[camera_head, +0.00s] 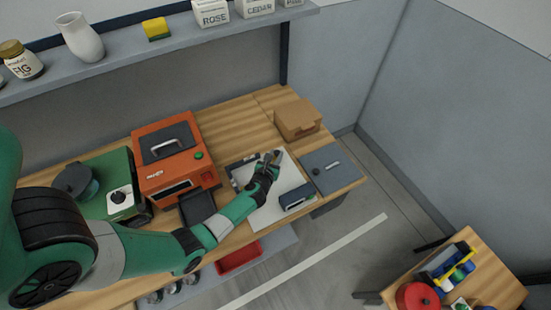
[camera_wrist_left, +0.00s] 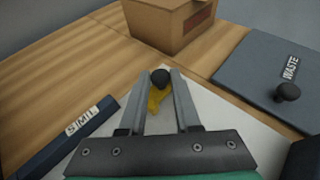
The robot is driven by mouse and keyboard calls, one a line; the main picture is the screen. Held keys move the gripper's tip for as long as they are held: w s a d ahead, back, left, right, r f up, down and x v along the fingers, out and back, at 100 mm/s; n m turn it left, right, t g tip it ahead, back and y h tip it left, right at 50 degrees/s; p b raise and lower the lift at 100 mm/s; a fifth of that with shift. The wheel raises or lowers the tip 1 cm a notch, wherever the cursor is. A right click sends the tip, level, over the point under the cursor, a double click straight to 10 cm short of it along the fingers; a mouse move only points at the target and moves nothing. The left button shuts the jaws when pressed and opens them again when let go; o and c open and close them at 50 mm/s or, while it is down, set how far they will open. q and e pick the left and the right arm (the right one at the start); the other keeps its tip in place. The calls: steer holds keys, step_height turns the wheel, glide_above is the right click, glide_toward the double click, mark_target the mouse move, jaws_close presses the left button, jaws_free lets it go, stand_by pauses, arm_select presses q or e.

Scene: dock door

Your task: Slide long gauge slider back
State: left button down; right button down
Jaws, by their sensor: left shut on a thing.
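In the left wrist view, a round black knob (camera_wrist_left: 160,79) with a yellow piece (camera_wrist_left: 156,101) below it sits between the fingertips of my left gripper (camera_wrist_left: 161,75). I take the knob and yellow piece to be the slider, though no gauge scale can be made out. The gripper is shut on the knob. Both are over a white panel (camera_wrist_left: 215,112) on the bench. In the head view, my left gripper (camera_head: 268,159) is at the panel's far end, and the fingers mostly hide the knob. My right gripper is not in view.
A dark labelled block (camera_wrist_left: 75,130) lies at the panel's left; another (camera_head: 297,197) is at its near right. A cardboard box (camera_head: 298,118) stands beyond. A grey lid marked WASTE (camera_wrist_left: 245,75) with a knob is to the right. An orange machine (camera_head: 165,150) stands left.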

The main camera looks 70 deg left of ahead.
arm_select(q)
steer(key=c, duration=0.6)
jaws_free()
steer(key=shift+w, duration=0.25)
steer(key=shift+s+r, duration=0.1)
steer(key=shift+s+d+r+p, duration=0.2)
steer(key=shift+d+p, duration=0.1)
steer(key=p+v, duration=0.3)
steer(key=v, duration=0.7)
steer(key=shift+s+d, duration=0.3)
